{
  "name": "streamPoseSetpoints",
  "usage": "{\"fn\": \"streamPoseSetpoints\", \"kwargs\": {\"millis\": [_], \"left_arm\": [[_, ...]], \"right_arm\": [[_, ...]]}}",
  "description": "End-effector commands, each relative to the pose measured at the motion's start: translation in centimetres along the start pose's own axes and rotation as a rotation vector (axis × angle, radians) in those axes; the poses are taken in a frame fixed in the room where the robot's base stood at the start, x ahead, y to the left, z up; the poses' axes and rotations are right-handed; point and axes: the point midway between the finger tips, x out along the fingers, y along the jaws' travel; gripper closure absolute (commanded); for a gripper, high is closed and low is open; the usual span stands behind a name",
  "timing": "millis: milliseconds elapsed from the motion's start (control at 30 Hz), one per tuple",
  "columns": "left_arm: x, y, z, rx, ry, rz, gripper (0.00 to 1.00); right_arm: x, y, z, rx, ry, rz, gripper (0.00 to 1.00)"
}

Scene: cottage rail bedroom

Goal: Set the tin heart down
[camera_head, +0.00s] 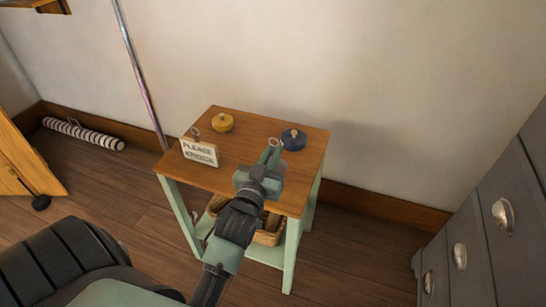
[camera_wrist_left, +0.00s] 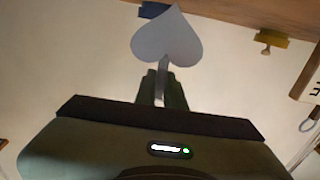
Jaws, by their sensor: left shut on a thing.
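The tin heart (camera_wrist_left: 168,38) is a flat, plain grey heart in the left wrist view. My left gripper (camera_head: 270,154) is shut on the narrow stem between its lobes; its fingers also show in the wrist view (camera_wrist_left: 162,84). In the head view a small pale ring (camera_head: 275,142) shows at the fingertips, and the heart's body is hidden there. The gripper is over the right part of the small wooden-topped table (camera_head: 228,165). I cannot tell the heart's height above the top. My right gripper is not in view.
On the table stand a yellow lidded pot (camera_head: 222,123), a blue lidded pot (camera_head: 293,139) close to the gripper, and a lettered sign (camera_head: 199,152) with a ring at the left front. A basket (camera_head: 268,237) is below. Grey drawers (camera_head: 480,220) stand at right.

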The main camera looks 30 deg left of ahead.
Motion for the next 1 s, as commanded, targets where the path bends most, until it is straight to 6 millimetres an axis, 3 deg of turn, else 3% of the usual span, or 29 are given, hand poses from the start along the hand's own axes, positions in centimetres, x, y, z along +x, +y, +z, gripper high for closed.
{"fn": "streamPoseSetpoints", "kwargs": {"millis": [433, 467, 500, 533, 1000], "left_arm": [[-0.03, -0.01, 0.78, -0.001, 0.001, 0.000, 1.00], [-0.03, -0.01, 0.70, -0.001, 0.001, 0.000, 0.81], [-0.03, -0.01, 0.69, -0.001, 0.001, 0.000, 0.70], [-0.03, -0.01, 0.69, 0.000, 0.001, 0.000, 0.68], [0.13, 0.03, 0.30, 0.000, 0.000, 0.001, 0.68]], "right_arm": [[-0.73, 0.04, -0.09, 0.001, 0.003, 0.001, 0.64], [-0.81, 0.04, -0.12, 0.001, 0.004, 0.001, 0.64], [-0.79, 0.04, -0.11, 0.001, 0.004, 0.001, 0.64], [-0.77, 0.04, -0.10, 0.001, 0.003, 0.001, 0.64], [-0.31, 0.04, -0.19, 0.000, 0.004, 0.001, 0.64]]}}
